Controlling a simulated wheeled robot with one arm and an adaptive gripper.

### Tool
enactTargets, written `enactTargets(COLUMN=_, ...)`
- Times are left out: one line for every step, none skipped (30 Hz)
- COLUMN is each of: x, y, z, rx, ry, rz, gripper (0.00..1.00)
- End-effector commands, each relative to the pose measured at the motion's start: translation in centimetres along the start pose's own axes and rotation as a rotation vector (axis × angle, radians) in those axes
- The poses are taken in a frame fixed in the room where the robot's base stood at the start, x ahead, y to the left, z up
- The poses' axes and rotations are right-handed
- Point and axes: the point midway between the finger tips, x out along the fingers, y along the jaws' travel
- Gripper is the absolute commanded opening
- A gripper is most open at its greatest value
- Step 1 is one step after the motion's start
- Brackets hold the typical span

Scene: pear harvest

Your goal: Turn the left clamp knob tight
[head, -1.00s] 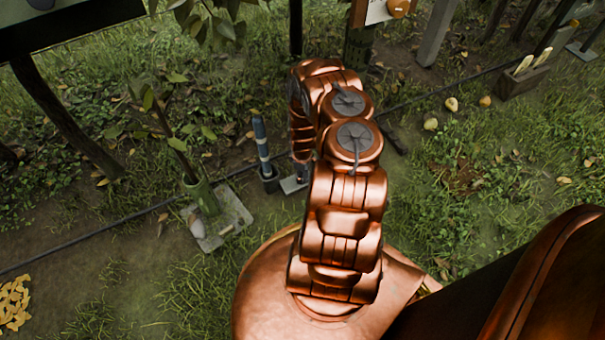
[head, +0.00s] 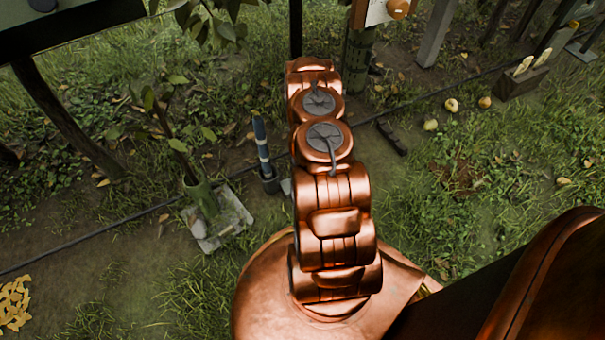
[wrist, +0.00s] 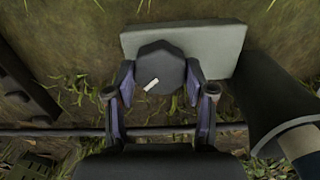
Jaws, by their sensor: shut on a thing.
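A dark, many-sided knob (wrist: 163,66) with a white mark on its top sits over a pale grey plate (wrist: 215,48) in the wrist view. My gripper (wrist: 160,74) is shut on the knob, with one finger on its left side and one on its right. The white mark slants up to the right, near the knob's lower edge. In the head view my arm hides the gripper and the knob. Only a small corner of the grey plate (head: 286,186) shows beside the arm there.
A dark holder with a blue-handled tool (head: 262,140) stands just left of my arm; the dark holder (wrist: 262,85) is close to my right finger in the wrist view. A dark hose (head: 90,236) crosses the ground. A potted sapling (head: 203,195) stands further left.

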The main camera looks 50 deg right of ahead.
Motion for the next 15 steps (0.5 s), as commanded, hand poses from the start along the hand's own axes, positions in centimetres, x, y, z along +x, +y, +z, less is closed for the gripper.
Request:
enactTargets(x=-0.24, y=-0.04, z=0.18, rx=0.045, ry=-0.004, rz=-0.001, gripper=0.19)
enactTargets(x=-0.28, y=-0.03, z=0.15, rx=0.073, ry=-0.003, rz=-0.001, gripper=0.19)
enactTargets(x=-0.33, y=-0.02, z=0.12, rx=0.111, ry=-0.003, rz=-0.001, gripper=0.19)
enactTargets(x=-0.36, y=-0.02, z=0.09, rx=0.138, ry=-0.002, rz=0.000, gripper=0.19)
enactTargets(x=-0.39, y=-0.02, z=0.07, rx=0.168, ry=-0.002, rz=0.000, gripper=0.19)
enactTargets(x=-0.40, y=0.00, z=0.07, rx=0.207, ry=-0.002, rz=0.000, gripper=0.19)
enactTargets(x=-0.39, y=-0.04, z=0.08, rx=0.233, ry=-0.002, rz=0.000, gripper=0.19)
enactTargets(x=-0.37, y=-0.05, z=0.12, rx=0.262, ry=-0.003, rz=0.000, gripper=0.19)
enactTargets(x=-0.32, y=-0.03, z=0.21, rx=0.300, ry=-0.004, rz=0.000, gripper=0.19)
enactTargets(x=-0.29, y=-0.09, z=0.22, rx=0.327, ry=-0.005, rz=-0.001, gripper=0.19)
enactTargets(x=-0.25, y=-0.09, z=0.26, rx=0.355, ry=-0.006, rz=-0.001, gripper=0.19)
enactTargets(x=-0.21, y=-0.06, z=0.31, rx=0.390, ry=-0.006, rz=0.000, gripper=0.19)
enactTargets(x=-0.20, y=-0.08, z=0.30, rx=0.416, ry=-0.006, rz=0.000, gripper=0.19)
enactTargets(x=-0.19, y=-0.08, z=0.26, rx=0.441, ry=-0.006, rz=0.000, gripper=0.19)
enactTargets(x=-0.18, y=-0.06, z=0.23, rx=0.473, ry=-0.005, rz=0.000, gripper=0.19)
